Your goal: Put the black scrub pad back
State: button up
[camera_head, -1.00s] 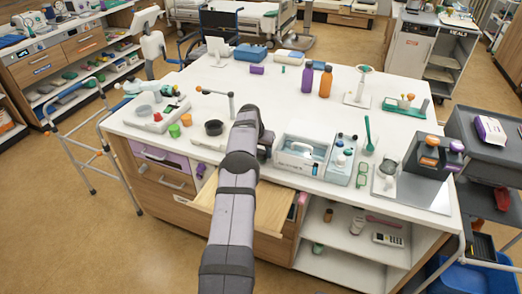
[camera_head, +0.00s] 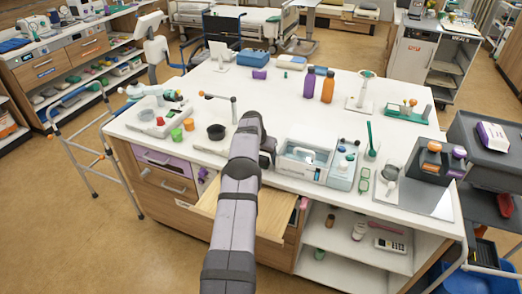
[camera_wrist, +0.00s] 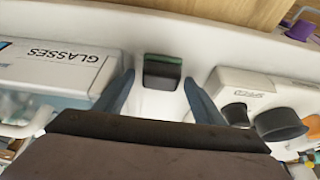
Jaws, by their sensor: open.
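The black scrub pad (camera_wrist: 162,72), a small dark block with a green edge, sits on the white counter in the wrist view. It lies between and just beyond the tips of my gripper (camera_wrist: 160,92). My gripper is open, with a finger on either side and a gap to the pad. In the head view my arm reaches over the counter's front edge, and its wrist hides the fingers and the pad.
A wooden drawer (camera_head: 268,212) stands open below the counter edge. A clear-sided case (camera_head: 303,158) labelled GLASSES (camera_wrist: 60,66) flanks the pad. The counter's middle is fairly clear.

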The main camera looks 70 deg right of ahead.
jog(key=b+v, duration=0.3)
jog(key=v, duration=0.9)
jog(key=shift+r, duration=0.1)
jog(key=w+a+n+t+y, duration=0.1)
jog(key=w+a+n, duration=0.3)
jog(key=w+a, duration=0.8)
jog(key=w+a+n+y, duration=0.1)
jog(key=w+a+n, duration=0.15)
jog(key=a, duration=0.75)
jog(key=w+a+n+y, duration=0.1)
jog(key=w+a+n, duration=0.15)
jog(key=a, duration=0.75)
jog(key=s+a+f+n, duration=0.1)
jog(key=s+a+n, duration=0.1)
jog(key=a, duration=0.7)
jog(key=s+a+f+n, duration=0.1)
jog(key=s+a+n, duration=0.15)
jog(key=a, duration=0.65)
jog(key=s+a+f+n+g+y, duration=0.1)
jog(key=s+a+f+n, duration=0.2)
jog(key=s+a, duration=0.7)
jog(key=shift+s+a+n+y, duration=0.3)
jog(key=shift+a+n, duration=0.2)
jog(key=shift+n, duration=0.25)
jog(key=shift+f+b, duration=0.1)
jog(key=shift+b, duration=0.25)
